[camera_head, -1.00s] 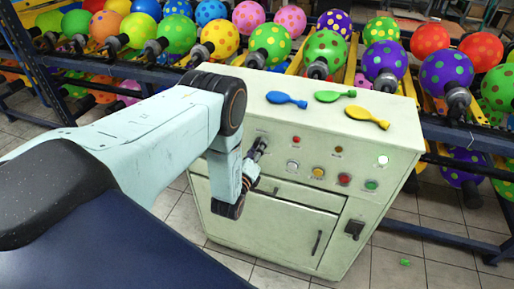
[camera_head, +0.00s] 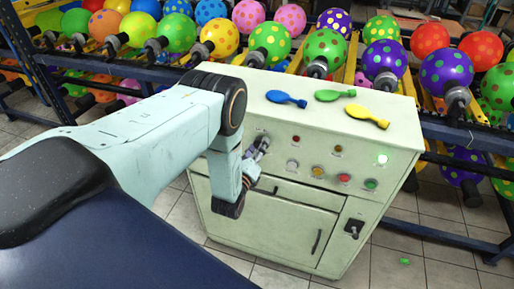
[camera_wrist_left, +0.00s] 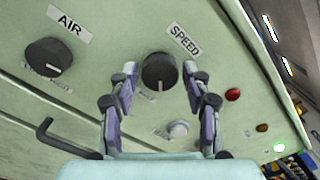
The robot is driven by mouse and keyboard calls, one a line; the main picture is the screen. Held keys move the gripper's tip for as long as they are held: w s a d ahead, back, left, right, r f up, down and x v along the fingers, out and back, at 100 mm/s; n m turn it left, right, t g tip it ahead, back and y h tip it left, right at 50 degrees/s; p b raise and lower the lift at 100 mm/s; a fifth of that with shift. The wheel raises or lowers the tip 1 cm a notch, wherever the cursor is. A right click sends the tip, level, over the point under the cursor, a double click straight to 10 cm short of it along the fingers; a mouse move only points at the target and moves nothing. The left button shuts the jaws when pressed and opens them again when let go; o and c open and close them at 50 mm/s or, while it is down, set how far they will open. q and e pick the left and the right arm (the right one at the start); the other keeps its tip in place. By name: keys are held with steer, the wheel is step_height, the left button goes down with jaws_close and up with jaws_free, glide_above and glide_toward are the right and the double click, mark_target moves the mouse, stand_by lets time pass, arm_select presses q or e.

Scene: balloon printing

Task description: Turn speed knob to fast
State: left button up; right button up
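The black speed knob (camera_wrist_left: 159,71) sits on the pale green panel under a white "SPEED" label (camera_wrist_left: 184,39). Its setting is too small to read. My left gripper (camera_wrist_left: 159,74) faces the panel with its two fingers apart, one on each side of the speed knob. Narrow gaps seem to show between the fingertips and the knob; I cannot tell whether they touch it. In the head view my left gripper (camera_head: 261,143) is at the upper left of the cabinet front and hides the knob. My right gripper is not in view.
A black knob (camera_wrist_left: 48,57) labelled "AIR" is left of the speed knob. A white button (camera_wrist_left: 178,129) and a red button (camera_wrist_left: 233,95) are near the right finger. Deflated balloons lie on the cabinet top (camera_head: 245,82). Racks of dotted balloons stand behind.

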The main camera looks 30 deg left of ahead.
arm_select(q)
steer(key=shift+o, duration=0.9)
steer(key=shift+s, duration=0.1)
steer(key=v, duration=1.1)
steer(key=shift+s+d, duration=0.2)
steer(key=shift+s, duration=0.2)
